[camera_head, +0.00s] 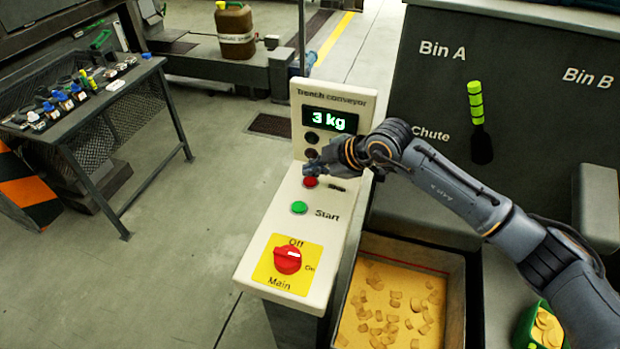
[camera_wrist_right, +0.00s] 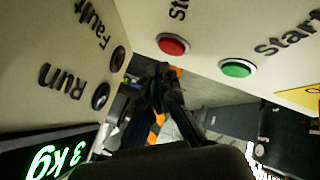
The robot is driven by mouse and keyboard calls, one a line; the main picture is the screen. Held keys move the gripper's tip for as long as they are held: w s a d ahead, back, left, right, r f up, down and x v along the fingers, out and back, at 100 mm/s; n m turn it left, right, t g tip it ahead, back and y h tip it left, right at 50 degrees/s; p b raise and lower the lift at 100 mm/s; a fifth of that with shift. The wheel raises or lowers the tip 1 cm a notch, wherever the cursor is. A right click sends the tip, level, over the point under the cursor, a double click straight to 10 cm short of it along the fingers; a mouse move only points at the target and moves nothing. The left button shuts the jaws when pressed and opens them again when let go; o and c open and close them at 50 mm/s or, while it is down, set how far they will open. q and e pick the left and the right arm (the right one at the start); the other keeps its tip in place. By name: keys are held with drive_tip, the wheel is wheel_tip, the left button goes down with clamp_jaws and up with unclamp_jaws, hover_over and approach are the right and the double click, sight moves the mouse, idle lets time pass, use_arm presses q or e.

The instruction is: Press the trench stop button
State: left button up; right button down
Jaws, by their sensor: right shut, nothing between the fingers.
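The trench conveyor control post (camera_head: 255,240) stands in the middle of the head view, with a display reading 3 kg (camera_head: 330,120). The red stop button (camera_head: 310,182) sits above the green start button (camera_head: 299,208). In the right wrist view the red stop button (camera_wrist_right: 173,44) and the green button (camera_wrist_right: 237,68) show clearly. My right gripper (camera_head: 312,168) is shut and empty, close to the red button; it also shows in the right wrist view (camera_wrist_right: 163,75). I cannot tell whether it touches the button. My left gripper is not in view.
A red main switch (camera_head: 288,259) on a yellow plate is lower on the post. A tray of yellow material (camera_head: 456,310) lies to its right. Dark bins (camera_head: 520,90) stand behind my right arm. A bench with tools (camera_head: 130,78) is at left; floor between is clear.

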sight(313, 182)
drive_tip(key=shift+r+p, duration=1.6)
drive_tip(key=shift+r, duration=0.75)
drive_tip(key=shift+f, duration=0.1)
